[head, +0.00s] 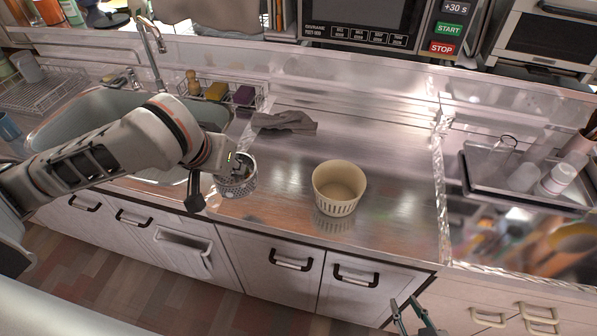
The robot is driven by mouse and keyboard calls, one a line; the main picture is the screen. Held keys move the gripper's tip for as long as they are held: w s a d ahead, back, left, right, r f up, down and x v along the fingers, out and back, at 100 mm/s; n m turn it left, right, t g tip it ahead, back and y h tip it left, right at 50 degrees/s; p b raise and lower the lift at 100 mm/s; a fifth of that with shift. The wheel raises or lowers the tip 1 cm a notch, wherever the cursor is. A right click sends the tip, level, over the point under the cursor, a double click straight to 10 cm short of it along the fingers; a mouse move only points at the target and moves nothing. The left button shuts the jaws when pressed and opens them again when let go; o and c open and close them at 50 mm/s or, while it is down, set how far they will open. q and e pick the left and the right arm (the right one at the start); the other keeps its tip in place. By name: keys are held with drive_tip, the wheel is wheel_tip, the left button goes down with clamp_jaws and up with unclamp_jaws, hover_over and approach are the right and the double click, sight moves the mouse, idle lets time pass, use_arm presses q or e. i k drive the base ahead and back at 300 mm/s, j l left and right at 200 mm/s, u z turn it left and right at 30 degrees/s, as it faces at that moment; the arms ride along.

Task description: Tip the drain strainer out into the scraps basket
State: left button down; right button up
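The drain strainer (238,184) is a small grey perforated metal cup near the counter's front edge, right of the sink. My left gripper (222,178) is at its left side and partly covers it. The fingertips are hidden, so I cannot tell whether they are shut on it. I cannot see what is inside the strainer. The scraps basket (336,204) is a beige round tub with slotted sides, upright on the counter to the right of the strainer. Its visible inside looks empty. My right gripper (404,301) is low at the bottom right, in front of the cabinets, with its fingers apart and empty.
The sink (84,108) and tap (152,36) are at the left. A grey cloth (286,122) lies behind the strainer. A wire caddy with sponges (243,95) stands at the sink's back. A tray (480,184) with cups is at the right. Counter around the basket is clear.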

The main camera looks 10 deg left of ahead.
sight(338, 185)
drive_tip(key=k+l+z, duration=0.15)
drive_tip(key=k+z, duration=0.2)
drive_tip(key=k+l+z, duration=0.2)
drive_tip(key=z, duration=0.2)
drive_tip(key=k+l+z, duration=0.35)
drive_tip(key=i+j, duration=0.1)
